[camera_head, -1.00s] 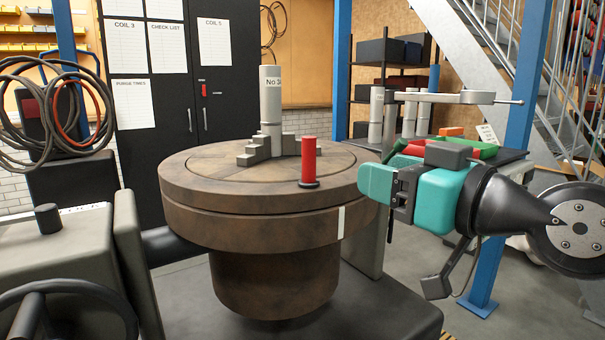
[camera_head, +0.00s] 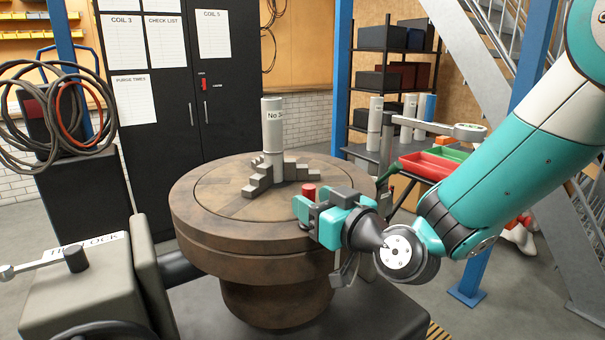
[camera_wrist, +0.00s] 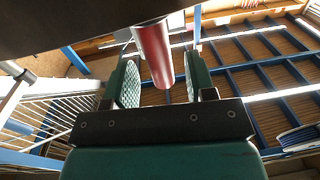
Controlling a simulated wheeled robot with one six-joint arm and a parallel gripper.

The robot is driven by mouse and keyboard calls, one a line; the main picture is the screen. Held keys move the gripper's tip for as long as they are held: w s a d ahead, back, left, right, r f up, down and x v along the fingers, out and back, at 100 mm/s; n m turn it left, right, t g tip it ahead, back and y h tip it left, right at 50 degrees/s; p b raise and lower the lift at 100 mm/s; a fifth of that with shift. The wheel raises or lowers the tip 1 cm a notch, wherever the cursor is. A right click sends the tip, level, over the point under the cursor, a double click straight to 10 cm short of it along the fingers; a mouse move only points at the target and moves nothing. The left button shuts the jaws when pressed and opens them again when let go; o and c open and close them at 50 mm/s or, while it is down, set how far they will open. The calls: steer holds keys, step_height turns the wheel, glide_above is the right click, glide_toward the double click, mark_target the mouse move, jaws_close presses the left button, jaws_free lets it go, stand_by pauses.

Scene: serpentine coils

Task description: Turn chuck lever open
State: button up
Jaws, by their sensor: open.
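The red upright handle of the chuck lever (camera_head: 310,189) stands near the front right edge of the round brown chuck table (camera_head: 210,215). Only its top shows in the head view; my gripper hides the rest. My gripper (camera_head: 313,207) is open at the handle, reaching in from the right. In the wrist view the red handle (camera_wrist: 154,52) shows between the two green fingers (camera_wrist: 160,80), with a gap visible on each side. The handle's base is hidden there.
A grey cylinder (camera_head: 273,130) stands amid stepped jaws (camera_head: 256,180) at the chuck's middle. A grey box with a labelled lever (camera_head: 40,262) is at the left. Red and green trays (camera_head: 428,165) and more cylinders (camera_head: 375,125) are behind my arm at the right.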

steer(key=shift+p+x, duration=0.7)
steer(key=shift+x, duration=1.15)
jaws_close()
steer(key=shift+f+b, duration=0.1)
steer(key=shift+b, duration=0.2)
